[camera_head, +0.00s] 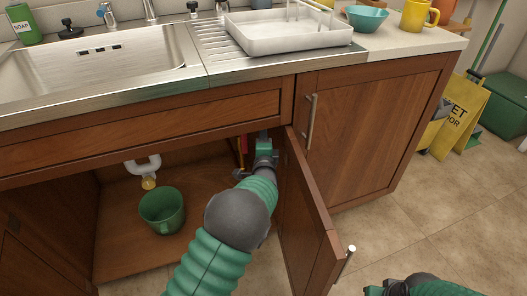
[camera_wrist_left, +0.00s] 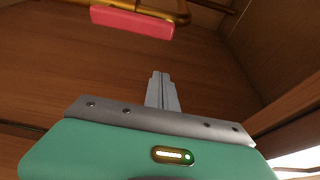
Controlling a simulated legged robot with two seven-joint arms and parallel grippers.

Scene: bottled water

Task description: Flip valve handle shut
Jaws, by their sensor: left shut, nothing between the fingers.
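The red valve handle (camera_wrist_left: 132,22) lies level across the top of the left wrist view, with a brass-coloured pipe (camera_wrist_left: 200,13) behind it. In the head view only a sliver of red (camera_head: 244,143) shows inside the cabinet. My left gripper (camera_wrist_left: 161,78) is shut and empty, its fingertips below and a little right of the handle in the wrist view, apart from it in the picture. In the head view the left gripper (camera_head: 264,142) is inside the open cabinet, beside the door; my arm hides part of it.
The open cabinet door (camera_head: 312,225) stands close to the right of my left arm. A green bucket (camera_head: 162,211) sits on the cabinet floor under a white drain pipe (camera_head: 143,165). The sink counter (camera_head: 240,75) is above. A yellow wet-floor sign (camera_head: 460,115) stands at right.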

